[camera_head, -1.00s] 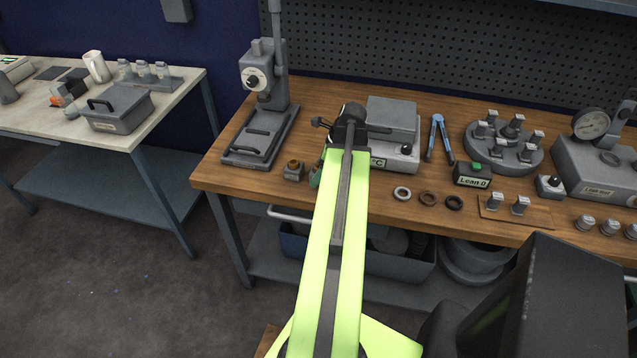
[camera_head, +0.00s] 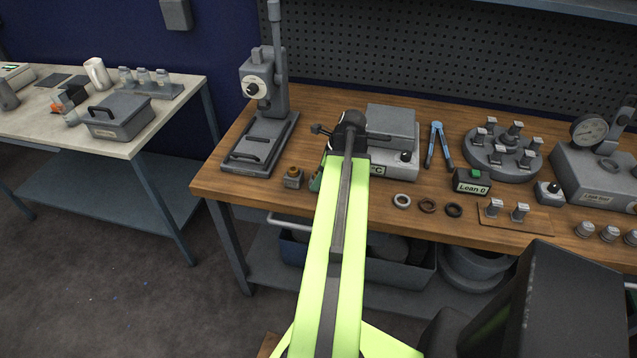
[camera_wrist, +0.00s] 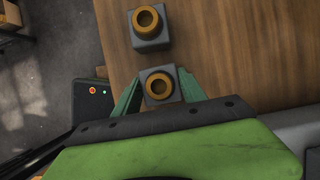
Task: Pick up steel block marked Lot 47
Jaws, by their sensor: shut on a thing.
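In the wrist view, my gripper (camera_wrist: 160,76) has its two green fingers shut on a grey block (camera_wrist: 160,99) with an orange-brown ring on top. A second block (camera_wrist: 150,27) of the same look stands apart, just beyond the fingertips on the wooden top. No lot marking is readable on either block. In the head view, one such block (camera_head: 293,178) stands near the bench's front edge, left of my arm. A green part of my gripper (camera_head: 316,181) shows beside it. The held block is hidden there by my arm. I cannot tell whether it is clear of the bench.
A press (camera_head: 262,135) stands behind left. A grey box-shaped device (camera_head: 391,130) is close right of my arm. Rings (camera_head: 427,205), blue-handled pliers (camera_head: 438,145) and a round fixture (camera_head: 503,158) lie further right. A separate table (camera_head: 160,85) is at left.

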